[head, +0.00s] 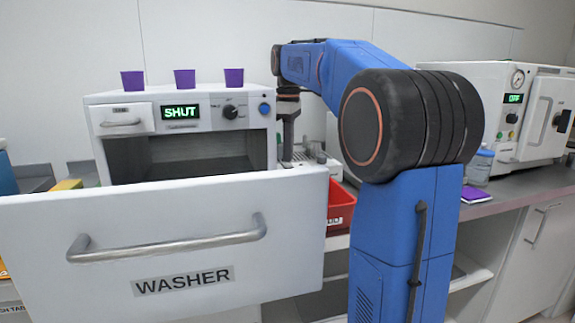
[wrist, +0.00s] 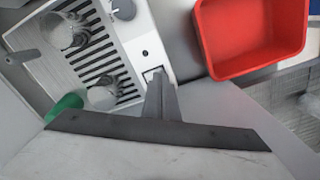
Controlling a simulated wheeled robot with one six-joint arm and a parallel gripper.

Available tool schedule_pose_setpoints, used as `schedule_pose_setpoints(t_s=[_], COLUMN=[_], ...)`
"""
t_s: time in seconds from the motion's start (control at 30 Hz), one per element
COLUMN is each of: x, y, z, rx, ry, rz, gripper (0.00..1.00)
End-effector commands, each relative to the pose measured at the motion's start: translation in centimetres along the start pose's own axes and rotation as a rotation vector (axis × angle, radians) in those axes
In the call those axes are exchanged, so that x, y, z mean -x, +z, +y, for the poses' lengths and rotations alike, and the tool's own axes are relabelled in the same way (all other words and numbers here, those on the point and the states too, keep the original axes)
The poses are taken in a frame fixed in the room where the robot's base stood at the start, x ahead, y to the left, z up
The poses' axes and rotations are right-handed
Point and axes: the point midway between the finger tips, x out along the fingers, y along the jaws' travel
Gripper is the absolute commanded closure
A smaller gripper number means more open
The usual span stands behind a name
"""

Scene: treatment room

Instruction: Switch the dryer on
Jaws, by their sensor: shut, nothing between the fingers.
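No label reading dryer shows. A low white unit with a slatted grey top (wrist: 105,52) lies under my gripper in the wrist view. Its edge strip carries a small dark dot (wrist: 145,53) and a small square fitting at my fingertips. It shows partly in the head view (head: 308,158), behind my arm. My gripper (wrist: 156,80) is shut and empty, its tips over or at that fitting; I cannot tell if they touch. In the head view my gripper (head: 287,155) points down just right of the washer (head: 193,98). A white machine at the right (head: 515,105) reads OFF.
The washer's front panel (head: 170,230) stands out towards me, and its display reads SHUT. Several purple cups (head: 185,78) stand on top. A red bin (wrist: 250,35) lies right of the slatted unit, and a green cup (wrist: 65,105) at its lower left. Metal cups sit on the slats.

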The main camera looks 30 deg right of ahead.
Motion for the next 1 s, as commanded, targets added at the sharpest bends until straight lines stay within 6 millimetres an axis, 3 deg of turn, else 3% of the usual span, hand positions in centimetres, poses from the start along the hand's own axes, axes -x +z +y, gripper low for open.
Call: schedule_pose_setpoints(t_s=[1.0], x=[-0.96], y=[-0.01], z=[0.02], rx=[0.0], ry=[0.0], rz=[0.0], gripper=[1.0])
